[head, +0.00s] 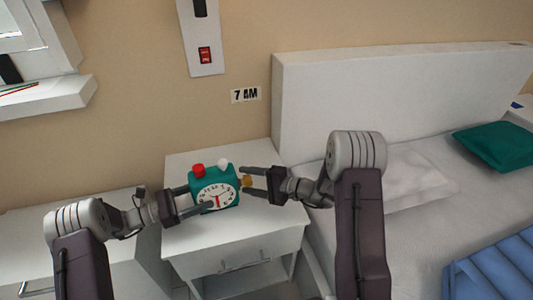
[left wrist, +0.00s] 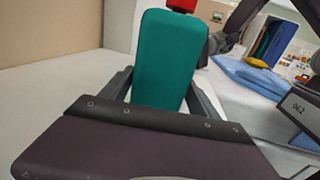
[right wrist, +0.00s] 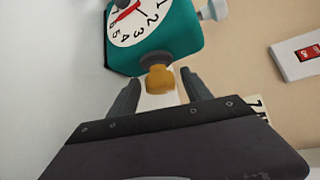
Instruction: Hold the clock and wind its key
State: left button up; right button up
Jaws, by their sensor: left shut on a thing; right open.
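A teal clock (head: 226,178) with a white face, one red knob and one white knob on top stands at the nightstand. My left gripper (head: 192,199) is shut on the clock from its left side; the left wrist view shows the clock's teal side (left wrist: 165,60) between the fingers. The key (right wrist: 160,79), a yellow knob on a grey stem, sticks out of the clock's right side. My right gripper (right wrist: 157,95) is open, with its fingers on either side of the key and gaps visible between. Whether the clock touches the nightstand is unclear.
The white nightstand (head: 275,240) has free room around the clock. A bed with a white headboard (head: 310,100) stands to the right, with a green pillow (head: 495,145) on it. A "7 AM" sign (head: 245,94) and a panel with a red switch (head: 205,55) are on the wall.

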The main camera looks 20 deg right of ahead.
jog(key=shift+f+n+t, duration=0.15)
jog(key=shift+n+t, duration=0.25)
jog(key=shift+t, duration=0.1)
jog(key=shift+y, duration=0.4)
jog(key=v, duration=1.1)
jog(key=shift+s+d, duration=0.1)
jog(key=shift+d, duration=0.05)
jog(key=a+r+n+g, duration=0.45)
jog(key=n+g, duration=0.45)
jog(key=n, duration=0.7)
jog(key=w+d+r+n+h, duration=0.1)
jog(key=w+r+n+h, duration=0.4)
jog(key=n, duration=0.7)
jog(key=r+h, duration=0.2)
jog(key=shift+n+h, duration=0.3)
jog(key=shift+s+d, duration=0.1)
